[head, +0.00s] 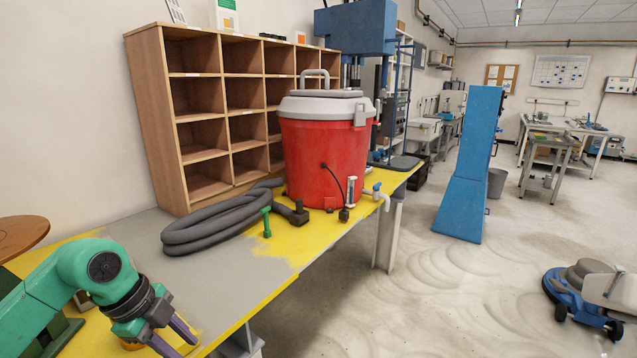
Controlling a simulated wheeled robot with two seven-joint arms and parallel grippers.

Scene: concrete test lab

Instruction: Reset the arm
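My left arm is green and comes in from the lower left. Its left gripper (186,348) is low over the near part of the yellow and grey table (125,238), pointing down and to the right. Its two dark fingers stand apart with nothing visible between them, and the lower tip is at the picture's bottom edge. My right gripper is not in view.
A red drum with a grey lid (323,155) stands on the table beside a coiled grey hose (215,225) and a small green upright part (266,222). A wooden pigeonhole shelf (225,105) stands behind. Open floor lies right, with a blue floor machine (585,295).

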